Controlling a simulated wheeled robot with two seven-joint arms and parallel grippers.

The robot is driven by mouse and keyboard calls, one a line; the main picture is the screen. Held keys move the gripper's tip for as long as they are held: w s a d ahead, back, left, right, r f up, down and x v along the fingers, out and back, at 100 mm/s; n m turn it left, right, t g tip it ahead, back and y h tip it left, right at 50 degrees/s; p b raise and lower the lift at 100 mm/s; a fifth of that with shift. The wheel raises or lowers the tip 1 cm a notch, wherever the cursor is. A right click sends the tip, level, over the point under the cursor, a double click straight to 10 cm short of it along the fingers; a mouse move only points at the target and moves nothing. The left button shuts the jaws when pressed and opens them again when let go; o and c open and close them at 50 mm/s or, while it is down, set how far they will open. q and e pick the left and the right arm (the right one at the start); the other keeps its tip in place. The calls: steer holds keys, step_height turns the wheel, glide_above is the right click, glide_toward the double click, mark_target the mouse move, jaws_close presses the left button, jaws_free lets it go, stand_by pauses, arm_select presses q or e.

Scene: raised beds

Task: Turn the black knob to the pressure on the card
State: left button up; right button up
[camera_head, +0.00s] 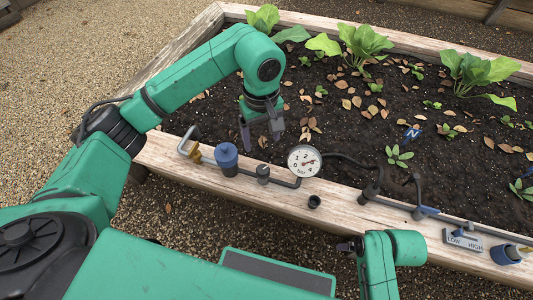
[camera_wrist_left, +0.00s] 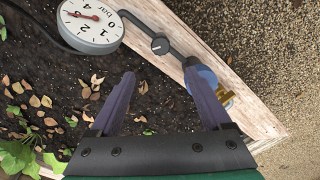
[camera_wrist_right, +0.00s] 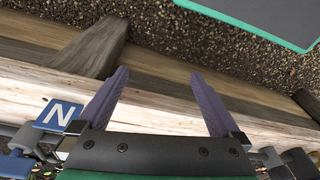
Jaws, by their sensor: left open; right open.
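The small dark knob (camera_head: 263,174) with a pale mark sits on the pipe along the bed's near rim; it also shows in the left wrist view (camera_wrist_left: 160,45). A round white bar gauge (camera_head: 304,161) with a red needle stands right of it; I cannot read its exact value. My left gripper (camera_head: 259,138) is open and empty over the soil, behind the knob and apart from it. In the left wrist view the knob lies beyond the gap between the fingertips. My right gripper (camera_wrist_right: 158,78) is open and empty by the rim. I see no card showing a pressure.
A blue fitting (camera_head: 227,160) with a brass tap stands left of the knob. A small black cup (camera_head: 314,201) sits on the wooden rim. Leafy plants (camera_head: 362,42) grow at the back.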

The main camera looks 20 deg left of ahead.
arm_select(q)
steer(key=b, duration=0.2)
glide_above(263, 169)
step_height(263, 169, down, 9)
step_height(263, 169, down, 4)
steer(key=shift+f, duration=0.35)
jaws_close()
arm_select(e)
steer(key=shift+w+a+r+n+t+y, duration=0.15)
steer(key=shift+a+r+t+y, duration=0.15)
steer(key=shift+a+r, duration=0.3)
steer(key=shift+w+a+r+n+t+y, duration=0.1)
steer(key=shift+a+r+n+t+y, duration=0.1)
steer(key=shift+a+r+t, duration=0.35)
